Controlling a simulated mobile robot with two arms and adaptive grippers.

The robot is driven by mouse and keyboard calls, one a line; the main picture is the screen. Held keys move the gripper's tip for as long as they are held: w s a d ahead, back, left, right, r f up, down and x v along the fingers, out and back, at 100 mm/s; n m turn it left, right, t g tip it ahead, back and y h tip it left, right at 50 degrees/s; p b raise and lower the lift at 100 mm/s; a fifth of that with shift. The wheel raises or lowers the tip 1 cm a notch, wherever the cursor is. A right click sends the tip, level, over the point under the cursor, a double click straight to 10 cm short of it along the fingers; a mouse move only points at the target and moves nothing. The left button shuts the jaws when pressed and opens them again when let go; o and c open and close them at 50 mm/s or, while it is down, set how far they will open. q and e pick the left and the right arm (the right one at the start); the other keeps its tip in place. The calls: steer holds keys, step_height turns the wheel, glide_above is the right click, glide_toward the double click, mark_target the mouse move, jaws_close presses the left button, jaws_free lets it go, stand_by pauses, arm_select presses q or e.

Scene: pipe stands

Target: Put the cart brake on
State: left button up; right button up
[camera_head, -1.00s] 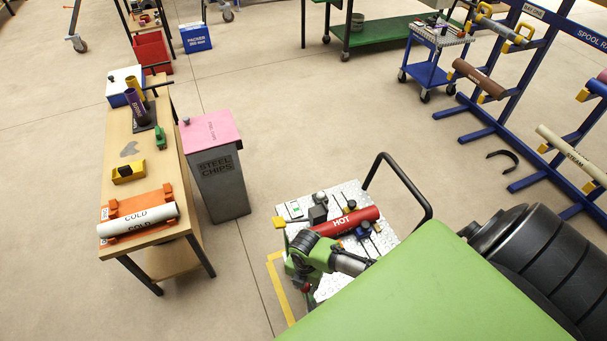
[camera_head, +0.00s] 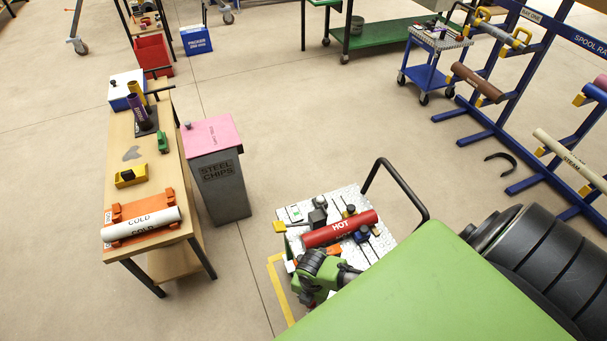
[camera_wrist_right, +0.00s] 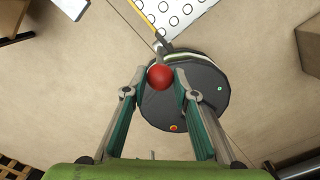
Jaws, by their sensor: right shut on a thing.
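The cart (camera_head: 384,243) has a bright tread-plate top and a black push handle (camera_head: 408,190). A red pipe marked HOT (camera_head: 340,228) lies across it. In the right wrist view, my right gripper (camera_wrist_right: 160,78) is shut on a red ball knob (camera_wrist_right: 160,77), which sits between its fingertips. A short bar seems to run from the knob toward a white plate with dark rings (camera_wrist_right: 180,12). Whether the knob is the brake lever's end cannot be read for certain. A green arm of mine hides the cart's near left side in the head view. My left gripper is not in view.
A wooden bench (camera_head: 175,230) with a white COLD pipe (camera_head: 142,225) stands left. A grey STEEL CHIPS bin (camera_head: 220,188) stands between bench and cart. A blue rack (camera_head: 490,115) and a blue trolley (camera_head: 425,77) are behind right. The floor behind the cart is clear.

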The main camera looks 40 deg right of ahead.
steer(key=shift+s+a+p, duration=0.2)
steer(key=shift+s+p, duration=0.3)
steer(key=shift+s, duration=0.75)
steer(key=shift+s+a+f, duration=0.15)
steer(key=shift+s+f, duration=0.1)
steer(key=shift+s, duration=0.35)
steer(key=shift+s+a+f, duration=0.15)
steer(key=shift+s+f, duration=0.1)
steer(key=shift+s, duration=0.4)
steer(key=shift+s+a+f, duration=0.15)
steer(key=shift+s+f, duration=0.1)
steer(key=shift+s, duration=0.35)
steer(key=o, duration=0.7)
steer(key=shift+c, duration=0.2)
steer(key=shift+w, duration=0.1)
